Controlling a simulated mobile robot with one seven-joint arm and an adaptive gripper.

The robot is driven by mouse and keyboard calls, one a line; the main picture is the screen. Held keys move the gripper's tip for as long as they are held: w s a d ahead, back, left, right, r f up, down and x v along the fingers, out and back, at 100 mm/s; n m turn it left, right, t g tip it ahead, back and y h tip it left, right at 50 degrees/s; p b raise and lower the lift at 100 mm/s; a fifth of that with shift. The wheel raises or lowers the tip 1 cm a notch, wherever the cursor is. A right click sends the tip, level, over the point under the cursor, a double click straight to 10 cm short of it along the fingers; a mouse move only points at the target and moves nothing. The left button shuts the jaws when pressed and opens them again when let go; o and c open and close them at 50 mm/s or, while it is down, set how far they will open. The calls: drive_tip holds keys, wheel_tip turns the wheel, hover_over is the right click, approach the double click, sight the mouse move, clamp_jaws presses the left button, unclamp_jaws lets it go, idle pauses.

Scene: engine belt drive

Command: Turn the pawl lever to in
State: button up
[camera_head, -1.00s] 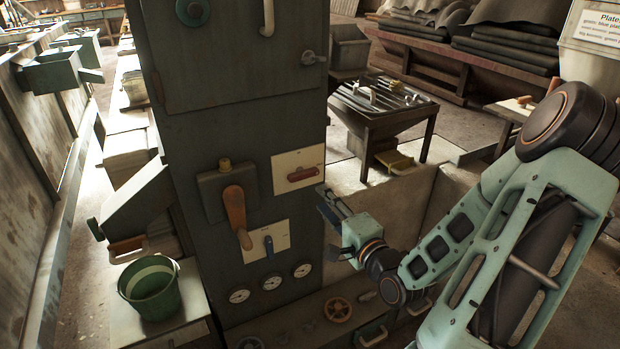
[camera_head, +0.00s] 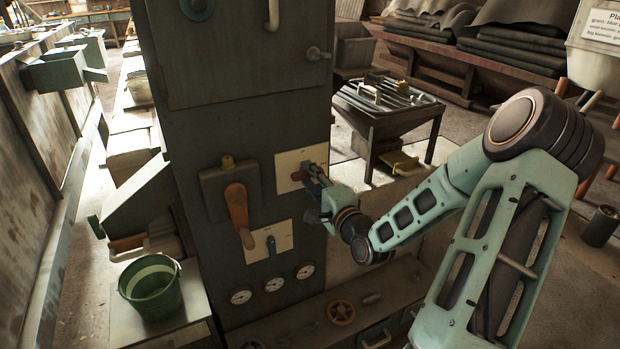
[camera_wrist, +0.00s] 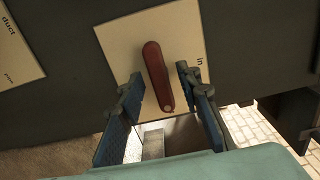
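The pawl lever is a dark red handle (camera_wrist: 157,75) on a cream plate (camera_wrist: 116,42) with the word "in" near its right edge in the wrist view. In the head view the red lever (camera_head: 297,176) is partly hidden by my gripper (camera_head: 309,176) on the cabinet front. In the wrist view my gripper (camera_wrist: 158,80) is open, with one blue-padded finger on each side of the lever's lower part. A gap shows between each finger and the lever; I cannot tell how deep the fingers reach.
An orange handle (camera_head: 237,213) is left of the plate. A dark table (camera_head: 385,119) with metal parts stands behind right. A green bucket (camera_head: 152,290) stands at lower left.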

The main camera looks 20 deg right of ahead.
clamp_jaws()
drive_tip(key=shift+n, duration=0.4)
drive_tip(key=n+b, duration=0.1)
drive_tip(key=n, duration=0.2)
drive_tip(key=n+b, duration=0.2)
drive_tip(key=n, duration=0.1)
drive_tip(key=shift+f+n, duration=0.1)
drive_tip(key=shift+n, duration=0.2)
drive_tip(key=n+b, duration=0.4)
drive_tip(key=n, duration=0.2)
drive_tip(key=shift+f+b, duration=0.1)
drive_tip(key=shift+b, duration=0.25)
drive_tip(key=n+b, duration=0.3)
drive_tip(key=n, duration=0.1)
drive_tip(key=shift+r+n+b, duration=0.2)
drive_tip(key=shift+n+b, duration=0.15)
drive_tip(key=shift+n, duration=0.05)
